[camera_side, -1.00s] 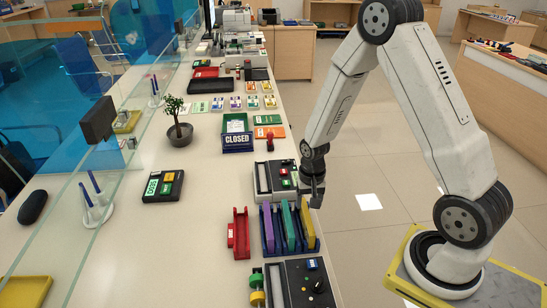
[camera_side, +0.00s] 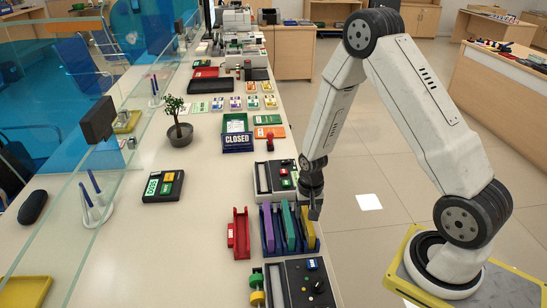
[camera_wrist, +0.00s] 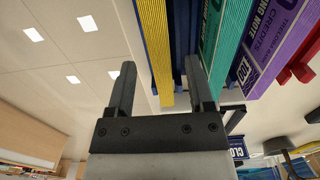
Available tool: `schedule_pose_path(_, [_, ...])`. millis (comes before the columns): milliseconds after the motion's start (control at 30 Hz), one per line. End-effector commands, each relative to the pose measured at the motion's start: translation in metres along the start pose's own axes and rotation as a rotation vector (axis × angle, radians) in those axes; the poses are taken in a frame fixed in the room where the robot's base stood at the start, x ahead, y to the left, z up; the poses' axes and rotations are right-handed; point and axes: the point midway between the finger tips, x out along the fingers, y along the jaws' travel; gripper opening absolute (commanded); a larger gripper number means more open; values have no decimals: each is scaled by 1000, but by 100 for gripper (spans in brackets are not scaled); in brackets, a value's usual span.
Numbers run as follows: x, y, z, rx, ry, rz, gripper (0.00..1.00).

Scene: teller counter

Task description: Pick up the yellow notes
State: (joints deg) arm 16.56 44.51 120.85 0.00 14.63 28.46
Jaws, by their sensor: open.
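The yellow notes (camera_side: 308,232) stand upright as a thin bundle in the right slot of a blue rack (camera_side: 266,246). In the wrist view the yellow notes (camera_wrist: 154,42) appear as a ridged strip whose near end reaches between the fingers. My gripper (camera_side: 314,212) is at the upper right end of the notes. In the wrist view my gripper (camera_wrist: 160,68) is open, one finger on each side of the strip, with gaps visible. The right finger lies close to a dark blue rack divider.
Green notes (camera_side: 288,226) and purple notes (camera_side: 268,228) stand in the neighbouring slots. A red holder (camera_side: 240,236) is left of the rack. A grey-black device (camera_side: 274,180) stands behind, and a black control panel (camera_side: 310,285) in front. The counter's right edge is close.

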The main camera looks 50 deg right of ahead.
Motion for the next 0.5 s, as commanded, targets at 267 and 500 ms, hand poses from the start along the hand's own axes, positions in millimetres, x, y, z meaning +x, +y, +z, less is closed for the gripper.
schedule_pose_path(267, [28,-1,2,0,-2,1,68])
schedule_pose_path(500, [38,-1,2,0,0,0,68])
